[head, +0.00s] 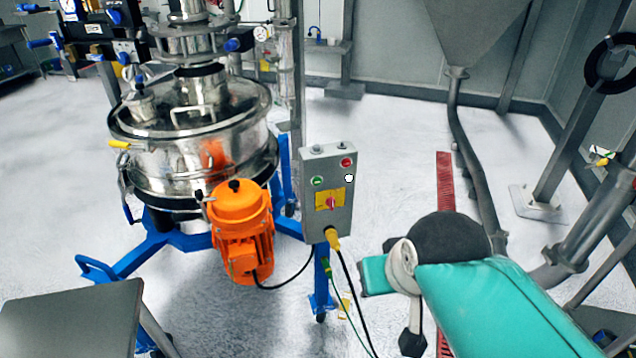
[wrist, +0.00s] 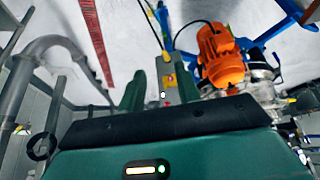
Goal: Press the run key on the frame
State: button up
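A grey control box (head: 328,195) stands on a blue post of the sifter frame in the head view. Its face has a green button (head: 318,181) at upper left, a red button (head: 346,162) at upper right, a white spot (head: 348,178) below the red one, and a red rotary switch (head: 331,203) on a yellow plate. In the wrist view the box (wrist: 166,66) appears upside down beyond my gripper (wrist: 162,83). Its two green fingers are apart with nothing seen between them on this side of the box. I cannot make out the green button there.
An orange motor (head: 241,230) hangs beside the steel sifter (head: 195,150), left of the box. Black and green cables run down from the box. A grey table (head: 70,325) is at lower left. A hopper (head: 475,25) and pipes stand at right.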

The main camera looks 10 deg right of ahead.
grip_shut()
dwell(1.4)
